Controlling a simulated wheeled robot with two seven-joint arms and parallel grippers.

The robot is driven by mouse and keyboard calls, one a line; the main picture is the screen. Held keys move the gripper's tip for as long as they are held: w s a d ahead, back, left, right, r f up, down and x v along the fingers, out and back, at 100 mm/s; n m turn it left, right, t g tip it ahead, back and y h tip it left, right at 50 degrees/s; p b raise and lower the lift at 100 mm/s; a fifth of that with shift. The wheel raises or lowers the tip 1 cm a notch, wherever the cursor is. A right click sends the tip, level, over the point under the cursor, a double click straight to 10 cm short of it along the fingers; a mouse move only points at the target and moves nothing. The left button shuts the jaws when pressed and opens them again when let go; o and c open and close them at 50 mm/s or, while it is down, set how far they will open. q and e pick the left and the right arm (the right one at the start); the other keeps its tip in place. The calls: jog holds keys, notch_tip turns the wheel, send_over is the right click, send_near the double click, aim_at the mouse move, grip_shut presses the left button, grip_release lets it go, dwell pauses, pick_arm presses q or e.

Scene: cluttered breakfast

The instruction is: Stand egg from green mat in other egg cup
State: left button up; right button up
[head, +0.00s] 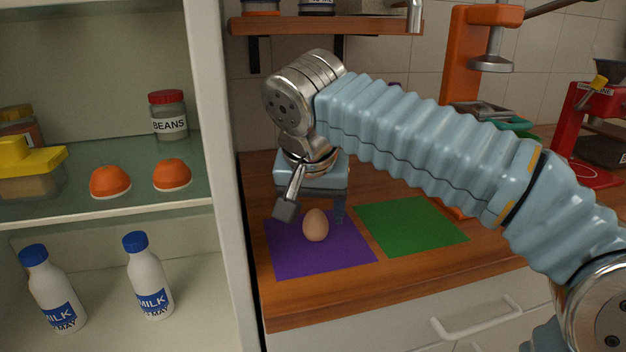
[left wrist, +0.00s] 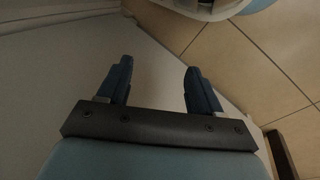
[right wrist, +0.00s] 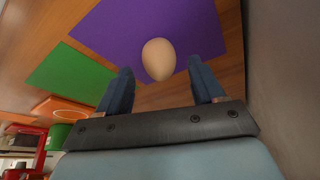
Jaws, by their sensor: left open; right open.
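A brown egg (head: 315,225) stands upright on the purple mat (head: 290,262); whether anything supports it from below is hidden. The green mat (head: 415,226) beside it is bare where it shows. My right gripper (head: 311,212) is open and points down, its fingers either side of and slightly behind the egg. In the right wrist view the egg (right wrist: 158,59) lies just beyond the gap between the open fingers (right wrist: 160,68). My left gripper (left wrist: 158,66) shows only in the left wrist view, open and empty above a pale surface. I see no egg cup.
An open cabinet at left holds two milk bottles (head: 149,278), a beans jar (head: 168,115) and two orange halves (head: 172,174). Its side wall (head: 222,200) stands close left of the purple mat. An orange press (head: 467,75) and a red machine (head: 580,130) stand behind.

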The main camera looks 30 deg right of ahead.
jog(key=v, duration=0.9)
jog(key=shift+r, duration=0.1)
